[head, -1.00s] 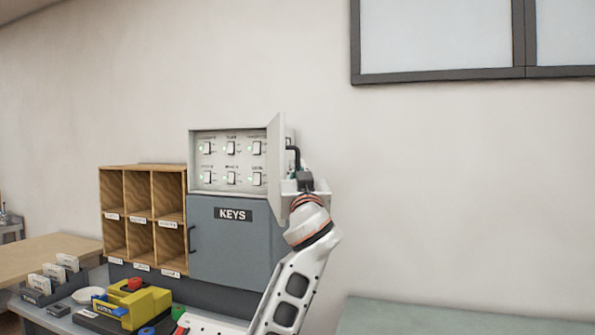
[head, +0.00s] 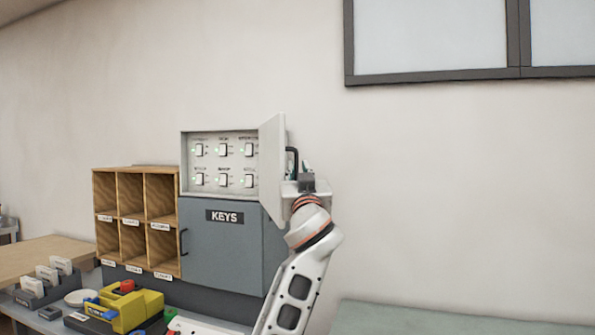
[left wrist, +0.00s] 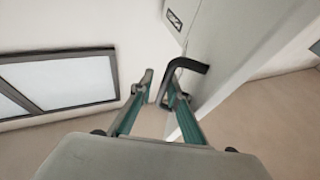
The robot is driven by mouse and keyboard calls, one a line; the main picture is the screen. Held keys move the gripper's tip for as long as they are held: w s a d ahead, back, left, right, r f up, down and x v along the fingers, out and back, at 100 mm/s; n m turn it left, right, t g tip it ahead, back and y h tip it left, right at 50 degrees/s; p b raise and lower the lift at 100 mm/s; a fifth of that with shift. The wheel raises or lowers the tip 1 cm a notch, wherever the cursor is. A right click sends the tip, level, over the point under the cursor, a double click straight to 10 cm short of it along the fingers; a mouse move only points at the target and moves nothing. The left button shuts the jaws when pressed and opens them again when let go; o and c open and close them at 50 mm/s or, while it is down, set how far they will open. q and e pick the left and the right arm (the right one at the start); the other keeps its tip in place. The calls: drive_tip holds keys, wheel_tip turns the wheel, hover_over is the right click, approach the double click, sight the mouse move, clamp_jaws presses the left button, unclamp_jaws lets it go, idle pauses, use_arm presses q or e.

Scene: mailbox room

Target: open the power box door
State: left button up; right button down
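The power box (head: 186,160) is a light grey wall box at the middle, with two rows of labelled switches in plain sight. Its door (head: 271,170) stands swung out at the right side of the opening, seen nearly edge-on; it also shows in the left wrist view (left wrist: 235,50). A black bent handle (head: 292,158) is on the door's outer face. In the left wrist view the handle (left wrist: 192,65) reaches down between my fingers. My left gripper (left wrist: 158,85) is around it, with a gap by the left finger. In the head view the door partly hides this gripper. My right gripper is not in view.
A grey KEYS cabinet (head: 225,255) is directly below the box. Wooden pigeonholes (head: 131,216) stand to its left. A yellow device (head: 140,308) and a card rack (head: 45,284) are on the counter. The wall right of my arm is clear above a pale green surface (head: 440,318).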

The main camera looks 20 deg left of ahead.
use_arm(q)
drive_tip(key=shift+a+r, duration=0.1)
drive_tip(key=shift+a, duration=0.05)
drive_tip(key=v, duration=0.7)
drive_tip(key=shift+s, duration=0.3)
drive_tip(key=shift+f, duration=0.25)
